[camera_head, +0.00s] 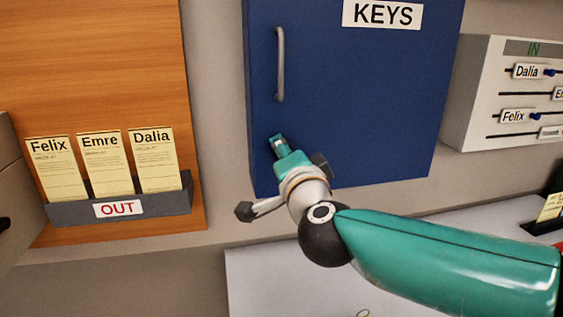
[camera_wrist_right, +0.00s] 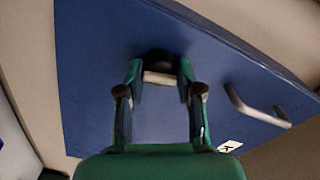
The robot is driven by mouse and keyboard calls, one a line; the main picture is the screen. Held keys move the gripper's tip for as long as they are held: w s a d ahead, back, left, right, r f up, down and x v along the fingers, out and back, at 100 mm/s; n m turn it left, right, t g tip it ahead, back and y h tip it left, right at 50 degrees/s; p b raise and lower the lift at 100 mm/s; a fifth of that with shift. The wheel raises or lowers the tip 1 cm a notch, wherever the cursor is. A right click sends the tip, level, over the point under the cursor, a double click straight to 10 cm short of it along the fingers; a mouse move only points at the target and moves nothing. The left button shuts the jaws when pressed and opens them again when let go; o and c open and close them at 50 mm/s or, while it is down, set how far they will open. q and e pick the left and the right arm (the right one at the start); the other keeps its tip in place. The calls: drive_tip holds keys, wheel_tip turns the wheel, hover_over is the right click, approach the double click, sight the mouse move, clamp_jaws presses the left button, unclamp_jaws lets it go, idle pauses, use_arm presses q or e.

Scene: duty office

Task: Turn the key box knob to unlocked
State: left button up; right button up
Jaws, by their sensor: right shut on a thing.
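The blue key box (camera_head: 350,100) has a KEYS label and a grey bar handle (camera_head: 280,65) on its door. My right gripper (camera_head: 278,145) is at the door's lower left, below the handle. In the right wrist view, its two green fingers (camera_wrist_right: 160,74) are shut on the knob (camera_wrist_right: 158,60), dark and round with a pale bar across it between the fingertips. In the head view the gripper mostly hides the knob. I see no locked or unlocked marking, so I cannot tell its setting. My left gripper is not in view.
A wooden board holds a grey OUT rack (camera_head: 75,210) with Felix, Emre and Dalia cards, left of the box. A white IN board (camera_head: 480,80) with name sliders is at the right. A pale surface (camera_head: 260,285) lies below.

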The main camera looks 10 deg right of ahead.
drive_tip(key=shift+f+m+b, duration=0.2)
drive_tip(key=shift+m+b, duration=0.3)
drive_tip(key=shift+m, duration=0.8)
drive_tip(key=o, duration=1.2)
drive_tip(key=shift+d, duration=0.1)
drive_tip(key=shift+c, duration=0.2)
drive_tip(key=shift+r, duration=0.1)
drive_tip(key=shift+s, duration=0.1)
